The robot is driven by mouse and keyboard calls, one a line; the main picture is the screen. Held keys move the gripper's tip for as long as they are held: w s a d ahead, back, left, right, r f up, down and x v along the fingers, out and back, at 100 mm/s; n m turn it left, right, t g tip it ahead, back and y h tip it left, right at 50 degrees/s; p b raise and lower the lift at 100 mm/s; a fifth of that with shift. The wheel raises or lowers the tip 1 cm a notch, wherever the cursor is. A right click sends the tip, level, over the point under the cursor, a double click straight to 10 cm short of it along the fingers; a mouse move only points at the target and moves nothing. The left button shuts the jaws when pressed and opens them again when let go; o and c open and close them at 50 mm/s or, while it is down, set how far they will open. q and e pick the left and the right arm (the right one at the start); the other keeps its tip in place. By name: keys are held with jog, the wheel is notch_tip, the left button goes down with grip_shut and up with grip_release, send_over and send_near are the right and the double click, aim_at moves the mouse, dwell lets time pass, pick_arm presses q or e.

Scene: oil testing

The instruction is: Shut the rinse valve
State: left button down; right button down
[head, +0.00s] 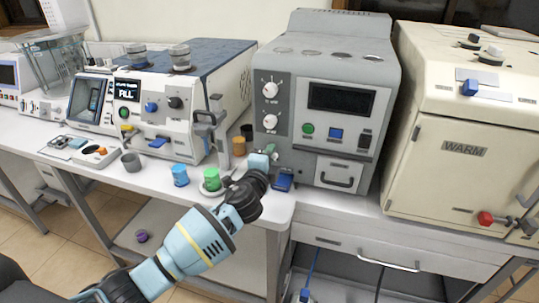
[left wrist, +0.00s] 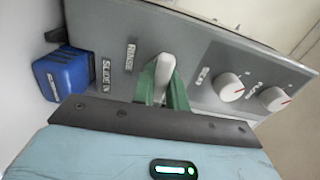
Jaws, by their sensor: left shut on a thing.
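The rinse valve handle (left wrist: 165,68) is a pale rounded lever on the grey panel, beside the label RINSE (left wrist: 130,57) in the left wrist view. My left gripper (left wrist: 163,88) has its green fingers around the handle and is shut on it. In the head view my left gripper (head: 271,148) reaches the lower left side of the grey instrument (head: 346,60). There the handle is hidden by the gripper and cannot be made out. My right gripper is not in view.
A blue block (left wrist: 62,75) sits by the SLIDE IN label; it also shows in the head view (head: 282,181). A green-topped container (head: 211,180), a blue one (head: 180,175) and a grey cup (head: 131,161) stand left of my gripper. A cream WARM oven (head: 455,175) is at right.

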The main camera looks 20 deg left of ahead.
pick_arm(q)
jog(key=shift+m, duration=0.4)
jog(key=c, duration=1.4)
grip_release()
jog(key=s, duration=0.7)
jog(key=shift+s+a, duration=0.15)
jog(key=shift+s, duration=0.25)
